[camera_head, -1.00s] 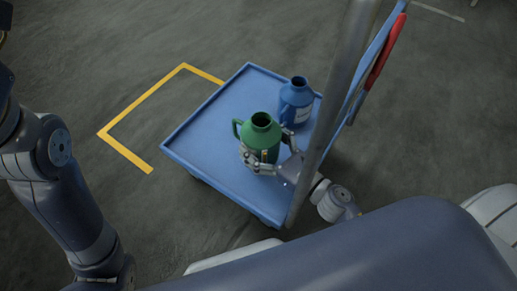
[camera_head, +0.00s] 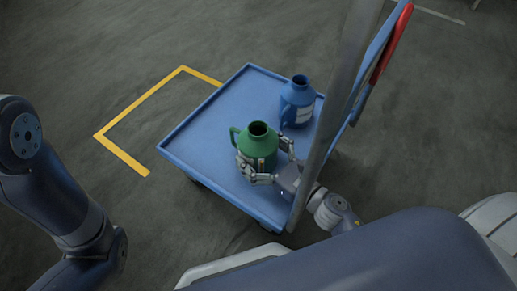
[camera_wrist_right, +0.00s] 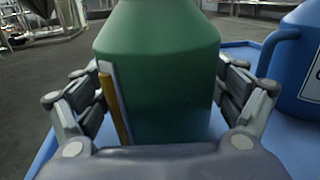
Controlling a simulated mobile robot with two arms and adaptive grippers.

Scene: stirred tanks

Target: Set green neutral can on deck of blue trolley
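The green can (camera_head: 258,144), with an open dark mouth and a side handle, is upright over the near part of the blue trolley's deck (camera_head: 205,142). My right gripper (camera_head: 265,163) has its fingers on both sides of the can, closed against its body. In the right wrist view the green can (camera_wrist_right: 165,70) fills the space between the fingers, with a pale and orange label edge at its left. Its base is hidden, so I cannot tell whether it touches the deck. My left gripper is out of view; only my left arm shows.
A blue can (camera_head: 297,103) stands on the deck behind and right of the green one. The trolley's grey post and red handle (camera_head: 391,43) rise at the right. The deck's left part is clear. A yellow line (camera_head: 140,103) marks the floor.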

